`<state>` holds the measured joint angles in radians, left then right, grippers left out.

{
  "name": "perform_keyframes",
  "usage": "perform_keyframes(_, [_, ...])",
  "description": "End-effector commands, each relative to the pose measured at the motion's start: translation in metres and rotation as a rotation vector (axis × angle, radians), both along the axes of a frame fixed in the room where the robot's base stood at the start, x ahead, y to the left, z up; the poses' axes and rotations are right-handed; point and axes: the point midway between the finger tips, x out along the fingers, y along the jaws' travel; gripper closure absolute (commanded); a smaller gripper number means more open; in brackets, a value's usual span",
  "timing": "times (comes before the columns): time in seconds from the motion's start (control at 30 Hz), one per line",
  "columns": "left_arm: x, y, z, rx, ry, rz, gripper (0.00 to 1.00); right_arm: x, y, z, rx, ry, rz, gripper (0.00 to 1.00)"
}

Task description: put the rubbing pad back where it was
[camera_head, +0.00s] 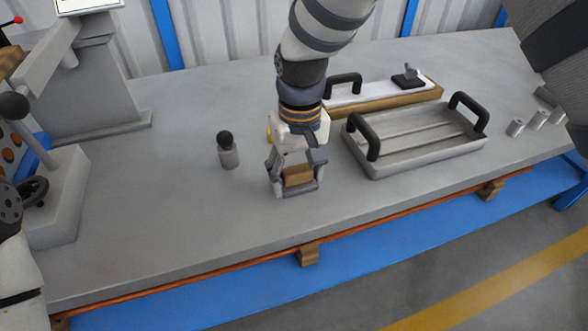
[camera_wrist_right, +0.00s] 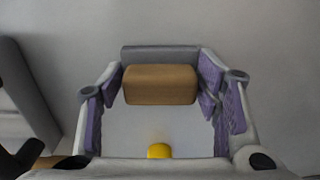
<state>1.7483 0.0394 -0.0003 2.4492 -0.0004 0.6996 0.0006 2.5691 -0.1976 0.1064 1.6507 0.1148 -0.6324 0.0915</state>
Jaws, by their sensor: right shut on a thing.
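The rubbing pad, a brown block (camera_head: 298,176) with a grey layer along one side, is between the fingers of my right gripper (camera_head: 296,182). In the right wrist view the pad (camera_wrist_right: 160,84) sits between the purple-lined fingertips of the right gripper (camera_wrist_right: 161,88), with its grey part (camera_wrist_right: 159,53) beyond the brown. The right gripper is shut on it over the open bench top, left of the grey tray. I cannot tell whether the pad touches the bench.
On the grey bench (camera_head: 190,250), a grey tray (camera_head: 415,141) with black handles stands right of the gripper. A small black-knobbed cylinder (camera_head: 229,155) stands left. Bench is clear in front.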

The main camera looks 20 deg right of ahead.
Motion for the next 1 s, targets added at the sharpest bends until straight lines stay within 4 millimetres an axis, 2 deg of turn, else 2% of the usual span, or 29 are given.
perform_keyframes(0.3, [0.002,0.000,0.002,0.000,-0.006,-0.001,1.00,0.000,0.001,-0.001,0.000,-0.004,0.000,0.72])
perform_keyframes(0.33, [0.002,0.000,0.002,0.000,-0.006,-0.001,1.00,0.000,0.001,0.000,0.000,-0.005,0.000,0.35])
perform_keyframes(0.4, [0.002,0.000,0.002,0.000,-0.006,-0.001,1.00,0.000,0.001,0.000,0.000,-0.005,0.000,0.22])
perform_keyframes(0.67, [0.002,0.000,0.002,0.000,-0.006,-0.001,1.00,0.000,0.001,0.000,0.000,-0.005,0.000,0.22])
perform_keyframes(0.77, [0.002,0.000,0.002,0.000,-0.008,-0.001,1.00,0.001,0.001,0.006,0.000,-0.006,0.000,0.22])
perform_keyframes(0.87, [0.006,0.000,0.006,0.000,-0.021,-0.001,1.00,0.002,0.000,0.028,0.001,-0.013,-0.001,0.22])
perform_keyframes(1.0, [0.012,0.000,0.011,0.000,-0.041,0.000,1.00,0.002,0.000,0.070,0.002,-0.015,0.000,0.22])
